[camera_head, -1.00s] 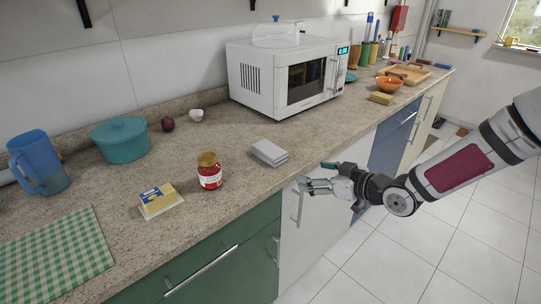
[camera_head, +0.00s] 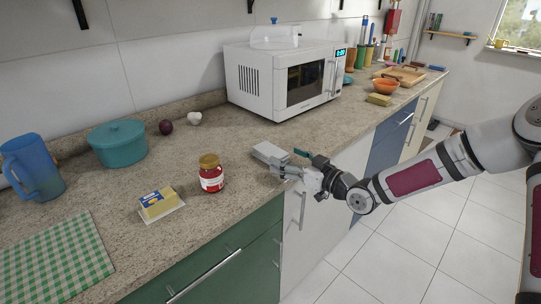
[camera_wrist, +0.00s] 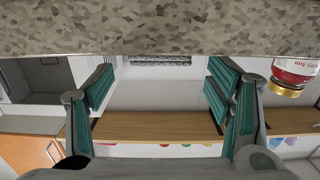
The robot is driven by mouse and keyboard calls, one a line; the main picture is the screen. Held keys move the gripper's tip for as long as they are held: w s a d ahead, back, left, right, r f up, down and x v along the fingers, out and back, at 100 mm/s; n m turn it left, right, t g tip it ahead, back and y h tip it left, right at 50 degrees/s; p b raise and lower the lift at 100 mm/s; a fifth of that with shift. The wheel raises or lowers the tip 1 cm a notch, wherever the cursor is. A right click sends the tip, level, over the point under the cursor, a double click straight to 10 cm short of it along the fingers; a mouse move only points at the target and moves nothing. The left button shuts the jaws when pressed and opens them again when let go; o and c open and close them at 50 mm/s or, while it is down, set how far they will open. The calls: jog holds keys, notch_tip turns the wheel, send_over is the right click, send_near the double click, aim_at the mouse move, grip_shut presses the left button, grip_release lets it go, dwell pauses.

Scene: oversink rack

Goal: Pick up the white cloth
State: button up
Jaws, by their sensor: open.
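The white cloth (camera_head: 269,152) is a small, flat, folded, pale grey-white stack on the granite counter, near its front edge, in the head view. My gripper (camera_head: 279,171) is open at the counter's front edge. Its fingertips overlap the cloth's near right side in the head view; I cannot tell whether they touch it. In the wrist view, which looks upside down, the green-padded fingers of my gripper (camera_wrist: 162,95) are spread apart with nothing clearly held. I cannot make out the cloth for certain there.
A red jar with a gold lid (camera_head: 211,174) stands left of the cloth; it also shows in the wrist view (camera_wrist: 294,72). A butter block (camera_head: 158,203) lies farther left. A white microwave (camera_head: 255,82) stands behind. The granite counter edge (camera_wrist: 150,28) fills the wrist view's top.

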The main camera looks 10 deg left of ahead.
aim_at(276, 153)
jog(key=x, duration=0.5)
jog(key=shift+a+f, duration=0.1)
jog(key=shift+f, duration=0.05)
jog(key=c, duration=1.2)
jog(key=shift+r, duration=0.55)
jog(key=r, duration=0.2)
jog(key=shift+s+d+r, duration=0.25)
jog(key=shift+s+r, duration=0.05)
jog(key=shift+r, duration=0.05)
jog(key=s+d, duration=0.4)
jog(key=s, duration=0.2)
jog(key=s+d+r+p, duration=0.1)
jog(key=s+d, duration=0.3)
jog(key=s, duration=0.2)
jog(key=shift+s+d+r, duration=0.15)
jog(key=shift+s+d, duration=0.1)
jog(key=shift+s, duration=0.15)
